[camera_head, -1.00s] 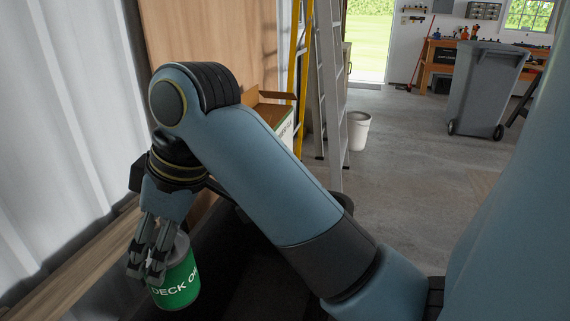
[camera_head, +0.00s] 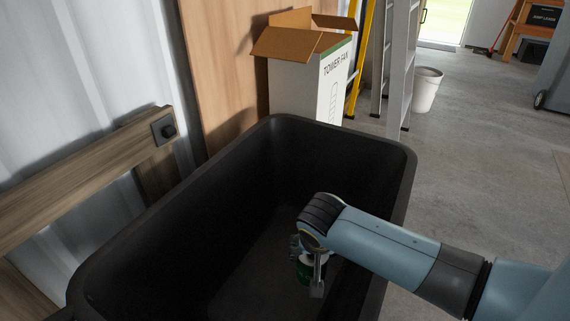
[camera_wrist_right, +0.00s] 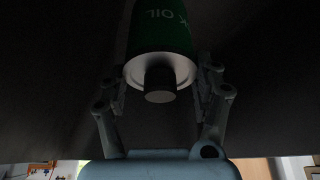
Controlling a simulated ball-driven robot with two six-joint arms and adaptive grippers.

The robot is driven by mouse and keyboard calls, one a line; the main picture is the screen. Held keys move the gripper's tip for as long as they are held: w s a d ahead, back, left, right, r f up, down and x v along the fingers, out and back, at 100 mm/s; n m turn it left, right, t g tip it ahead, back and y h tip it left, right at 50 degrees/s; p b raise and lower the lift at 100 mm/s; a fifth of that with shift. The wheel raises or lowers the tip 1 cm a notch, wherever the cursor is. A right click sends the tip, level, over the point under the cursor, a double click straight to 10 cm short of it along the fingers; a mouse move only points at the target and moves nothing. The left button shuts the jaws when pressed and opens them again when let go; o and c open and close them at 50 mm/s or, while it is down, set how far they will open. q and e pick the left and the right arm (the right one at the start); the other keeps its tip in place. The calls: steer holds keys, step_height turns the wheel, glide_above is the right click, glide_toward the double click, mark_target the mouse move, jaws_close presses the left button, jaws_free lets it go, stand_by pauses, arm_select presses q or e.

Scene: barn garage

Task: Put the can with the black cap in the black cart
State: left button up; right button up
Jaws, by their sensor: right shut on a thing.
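The green can (camera_head: 304,270) is low inside the black cart (camera_head: 92,268), mostly hidden behind my right arm. My right gripper (camera_head: 309,273) is shut on it. In the right wrist view the can (camera_wrist_right: 160,40) shows part of its "OIL" label, a pale rim and a black cap (camera_wrist_right: 160,83). The fingers of my right gripper (camera_wrist_right: 160,95) are on both sides of it there. Whether the can touches the cart's floor cannot be told. My left gripper is not in view.
An open tower fan box (camera_head: 305,85) stands behind the cart. A yellow ladder, a grey ladder (camera_head: 402,65) and a white bucket (camera_head: 426,90) are further right. A wooden rail (camera_head: 80,190) runs along the left wall. The concrete floor at right is clear.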

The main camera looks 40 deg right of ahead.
steer(key=f, duration=0.1)
steer(key=d+f, duration=0.1)
steer(key=shift+s+f+m+b, duration=0.25)
steer(key=shift+f+m+b, duration=0.05)
steer(key=shift+b, duration=0.1)
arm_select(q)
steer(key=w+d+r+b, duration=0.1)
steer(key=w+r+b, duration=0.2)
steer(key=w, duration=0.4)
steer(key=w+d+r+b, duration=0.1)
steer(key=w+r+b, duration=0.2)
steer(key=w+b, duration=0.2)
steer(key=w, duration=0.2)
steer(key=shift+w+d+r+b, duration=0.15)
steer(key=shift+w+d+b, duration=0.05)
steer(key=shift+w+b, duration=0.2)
arm_select(e)
steer(key=w+f, duration=1)
steer(key=w, duration=0.1)
steer(key=shift+d+f, duration=0.25)
steer(key=shift+d, duration=0.15)
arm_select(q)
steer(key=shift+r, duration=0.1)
arm_select(e)
steer(key=shift+f, duration=0.1)
steer(key=o, duration=1.7)
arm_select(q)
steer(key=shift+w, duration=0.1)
